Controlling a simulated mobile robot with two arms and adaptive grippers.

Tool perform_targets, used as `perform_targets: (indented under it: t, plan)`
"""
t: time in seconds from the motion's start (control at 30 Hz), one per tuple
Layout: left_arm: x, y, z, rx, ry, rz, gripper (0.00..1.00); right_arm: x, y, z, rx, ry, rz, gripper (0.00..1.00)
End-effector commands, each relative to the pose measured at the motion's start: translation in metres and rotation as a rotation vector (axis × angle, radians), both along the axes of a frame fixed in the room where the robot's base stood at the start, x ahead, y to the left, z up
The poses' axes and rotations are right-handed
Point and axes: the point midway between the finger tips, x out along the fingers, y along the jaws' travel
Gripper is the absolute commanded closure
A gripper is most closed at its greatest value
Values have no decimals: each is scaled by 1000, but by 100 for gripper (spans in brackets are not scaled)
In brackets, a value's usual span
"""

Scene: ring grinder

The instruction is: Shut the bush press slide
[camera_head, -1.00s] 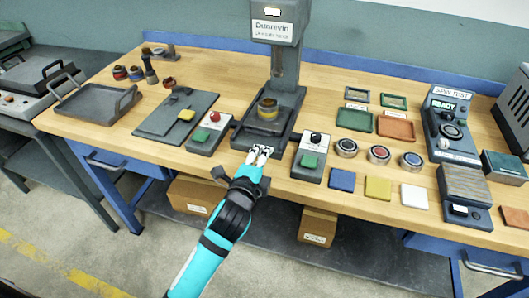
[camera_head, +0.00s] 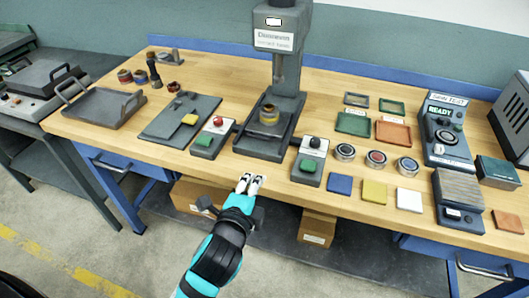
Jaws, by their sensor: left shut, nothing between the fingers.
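The bush press (camera_head: 283,72) stands at the back middle of the bench, a dark grey column with a white label on its head. Its slide (camera_head: 255,146) lies at the press base and reaches toward the front edge of the bench. My right gripper is not in view.
A control box with a red button (camera_head: 209,139) stands left of the slide, and one with a black button (camera_head: 311,161) stands right of it. Coloured tiles (camera_head: 374,191) lie along the front right. A tray (camera_head: 98,106) sits at the far left. Boxes (camera_head: 317,227) stand under the bench.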

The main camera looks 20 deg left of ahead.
Motion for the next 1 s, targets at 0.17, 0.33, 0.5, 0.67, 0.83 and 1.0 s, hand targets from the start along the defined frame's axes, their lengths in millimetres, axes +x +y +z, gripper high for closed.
perform_targets:
  t: [0.17, 0.33, 0.5, 0.67, 0.83, 1.0]
  plan:
    - [-1, -8, 18, 0, 104, 28, 100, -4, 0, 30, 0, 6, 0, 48]
    - [12, -7, 8, 3, 116, 33, 100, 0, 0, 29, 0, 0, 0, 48]
    - [43, -5, -4, 2, 116, 34, 100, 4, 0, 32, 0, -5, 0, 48]
    - [76, -3, -17, 1, 116, 33, 100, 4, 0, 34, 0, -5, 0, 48]
    - [105, -1, -19, -1, 112, 32, 100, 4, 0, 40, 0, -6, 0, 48]
    - [123, 0, -17, 0, 114, 31, 100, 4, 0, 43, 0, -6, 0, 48]
